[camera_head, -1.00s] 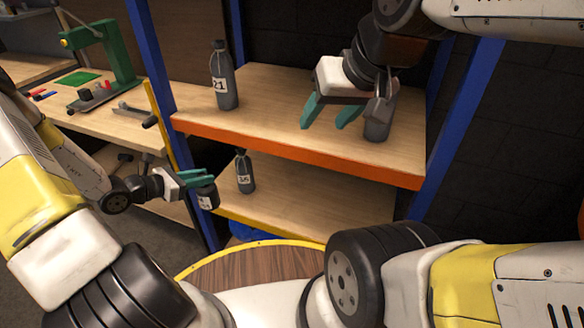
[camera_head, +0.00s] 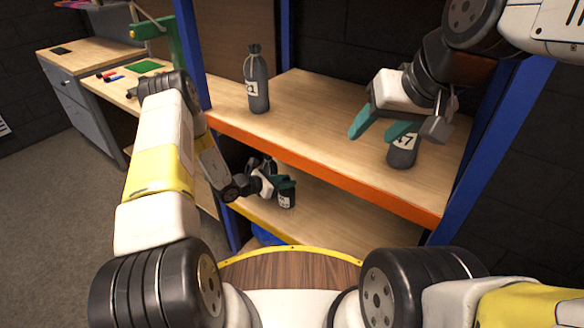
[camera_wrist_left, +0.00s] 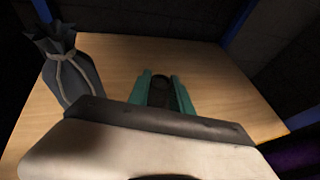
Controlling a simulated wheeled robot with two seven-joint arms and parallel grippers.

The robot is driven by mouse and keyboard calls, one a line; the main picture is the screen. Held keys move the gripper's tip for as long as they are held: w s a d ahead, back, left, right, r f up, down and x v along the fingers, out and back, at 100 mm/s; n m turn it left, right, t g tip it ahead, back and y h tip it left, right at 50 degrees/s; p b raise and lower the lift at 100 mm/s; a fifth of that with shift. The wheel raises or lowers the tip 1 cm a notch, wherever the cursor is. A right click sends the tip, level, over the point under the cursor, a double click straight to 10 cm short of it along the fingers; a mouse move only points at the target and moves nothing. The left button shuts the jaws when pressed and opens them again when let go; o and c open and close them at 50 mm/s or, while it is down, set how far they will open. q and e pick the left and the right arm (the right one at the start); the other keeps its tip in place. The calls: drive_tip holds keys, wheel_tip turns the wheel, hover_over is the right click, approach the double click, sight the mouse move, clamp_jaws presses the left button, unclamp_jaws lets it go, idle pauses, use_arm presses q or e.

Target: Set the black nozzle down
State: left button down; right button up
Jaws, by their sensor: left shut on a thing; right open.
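My left gripper (camera_head: 286,183) is shut on the black nozzle (camera_head: 287,198), a small dark piece with a white label, at the front of the lower shelf (camera_head: 345,212). In the left wrist view the nozzle (camera_wrist_left: 160,92) shows as a dark shape between the teal fingers, over the wooden board. I cannot tell whether its underside touches the shelf. My right gripper (camera_head: 380,128) is open above the upper shelf (camera_head: 320,105), just in front of a dark labelled bottle (camera_head: 403,152).
A dark tied bottle (camera_head: 257,80) stands at the upper shelf's left. Another tied bottle (camera_wrist_left: 70,72) stands left of the left gripper on the lower shelf. The orange shelf edge (camera_head: 330,175) runs above my left gripper. The lower shelf's right side looks clear.

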use_arm(q)
drive_tip(key=w, duration=0.1)
drive_tip(key=w+d, duration=0.1)
drive_tip(key=w, duration=0.1)
drive_tip(key=shift+d+f, duration=0.2)
drive_tip(key=shift+d, duration=0.1)
drive_tip(key=shift+f, duration=1.85)
drive_tip(key=c, duration=1.2)
unclamp_jaws()
drive_tip(key=shift+o, duration=0.2)
drive_tip(key=v, duration=1.2)
drive_tip(key=shift+r, duration=0.2)
